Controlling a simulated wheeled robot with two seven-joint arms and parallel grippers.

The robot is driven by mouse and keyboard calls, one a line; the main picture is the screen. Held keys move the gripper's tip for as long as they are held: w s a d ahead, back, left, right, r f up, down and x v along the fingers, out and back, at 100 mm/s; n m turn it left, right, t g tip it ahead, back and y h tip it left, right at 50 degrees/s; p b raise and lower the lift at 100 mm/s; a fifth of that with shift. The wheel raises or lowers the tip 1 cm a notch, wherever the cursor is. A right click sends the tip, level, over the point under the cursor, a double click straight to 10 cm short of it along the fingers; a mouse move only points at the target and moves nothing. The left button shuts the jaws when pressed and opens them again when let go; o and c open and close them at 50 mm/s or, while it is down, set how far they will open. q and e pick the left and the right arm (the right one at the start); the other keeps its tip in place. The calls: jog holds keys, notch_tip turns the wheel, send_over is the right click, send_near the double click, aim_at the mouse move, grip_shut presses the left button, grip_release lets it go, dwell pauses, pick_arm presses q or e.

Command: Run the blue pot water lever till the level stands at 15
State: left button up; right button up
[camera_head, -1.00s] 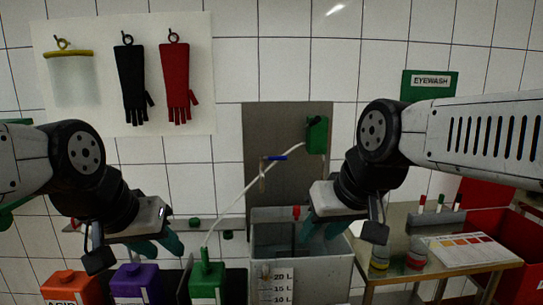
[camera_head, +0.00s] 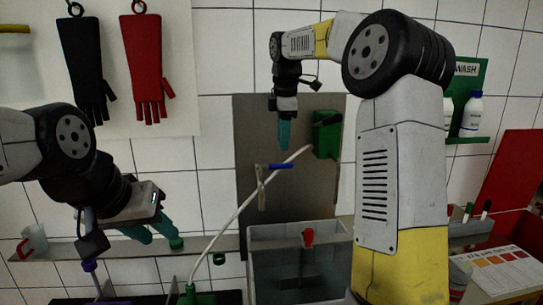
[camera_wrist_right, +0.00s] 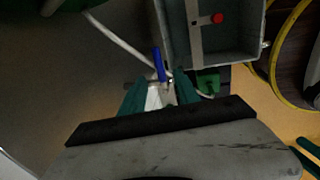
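The blue-handled water lever (camera_head: 280,166) sits on a tap on the grey wall panel, its handle pointing right. It also shows in the right wrist view (camera_wrist_right: 158,64), ahead of and roughly between my fingers. My right gripper (camera_head: 285,135) points down just above the lever; its teal fingers stand apart in the wrist view (camera_wrist_right: 160,90), with no clear grip on the handle. The grey pot (camera_head: 262,235) stands below the tap; its level scale is out of view now. My left gripper (camera_head: 152,230) hangs at the left with its teal fingers apart and empty.
A green box (camera_head: 327,133) is on the panel, with a white hose (camera_head: 240,208) running down left from it. A red knob (camera_head: 308,237) is at the pot. A shelf with bottles (camera_head: 471,115) is at right. My right arm hides part of the wall.

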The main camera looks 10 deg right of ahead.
aim_at(281, 165)
jog(key=f, duration=0.2)
jog(key=w+f, duration=0.1)
jog(key=f, duration=0.4)
jog(key=shift+w+f, duration=0.3)
jog(key=shift+w, duration=0.1)
grip_shut()
dwell(1.1)
